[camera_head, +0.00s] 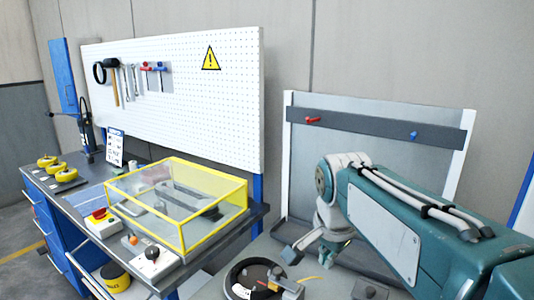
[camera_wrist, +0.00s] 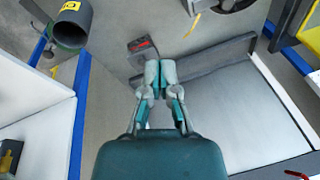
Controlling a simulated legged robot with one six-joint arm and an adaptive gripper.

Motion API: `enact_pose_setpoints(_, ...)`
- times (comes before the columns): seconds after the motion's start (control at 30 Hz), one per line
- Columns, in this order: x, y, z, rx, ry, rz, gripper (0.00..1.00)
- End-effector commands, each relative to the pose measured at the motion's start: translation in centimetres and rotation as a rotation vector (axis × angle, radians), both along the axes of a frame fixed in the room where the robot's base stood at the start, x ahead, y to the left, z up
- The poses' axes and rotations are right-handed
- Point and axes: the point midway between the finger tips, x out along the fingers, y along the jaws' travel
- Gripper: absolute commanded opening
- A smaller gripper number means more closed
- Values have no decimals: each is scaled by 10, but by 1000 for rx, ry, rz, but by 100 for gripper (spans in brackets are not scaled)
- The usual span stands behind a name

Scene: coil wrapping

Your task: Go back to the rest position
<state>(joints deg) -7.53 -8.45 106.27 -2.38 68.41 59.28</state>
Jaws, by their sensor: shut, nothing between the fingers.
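My gripper (camera_head: 326,244) is at the end of my teal and grey arm, in front of the grey panel with a white frame. In the wrist view my gripper (camera_wrist: 161,68) has its two grey and teal fingers together, with nothing held between them. A black ring-shaped coil (camera_head: 252,280) lies on the surface below and to the left of my gripper, apart from it. It is cut off by the bottom edge of the head view. A dark ring part (camera_wrist: 236,4) shows at the top of the wrist view.
A workbench with a yellow-edged clear box (camera_head: 180,200), a red button box (camera_head: 100,222) and yellow pucks (camera_head: 57,168) stands left. The panel's dark rail (camera_head: 375,127) is behind my arm. In the wrist view, a dark cylinder (camera_wrist: 70,28) is at upper left.

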Motion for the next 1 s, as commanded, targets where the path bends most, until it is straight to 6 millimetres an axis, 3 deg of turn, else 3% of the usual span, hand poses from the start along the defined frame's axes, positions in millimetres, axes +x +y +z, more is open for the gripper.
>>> enact_pose_setpoints(0.03,-17,-7,0,-13,-23,63,0)
enact_pose_setpoints(0.27,-81,-27,-19,-113,-118,399,0)
enact_pose_setpoints(0.5,-139,-41,-54,-250,-202,711,0)
enact_pose_setpoints(0.7,-157,-44,-71,-312,-228,830,0)
enact_pose_setpoints(1.0,-157,-44,-72,-316,-228,839,0)
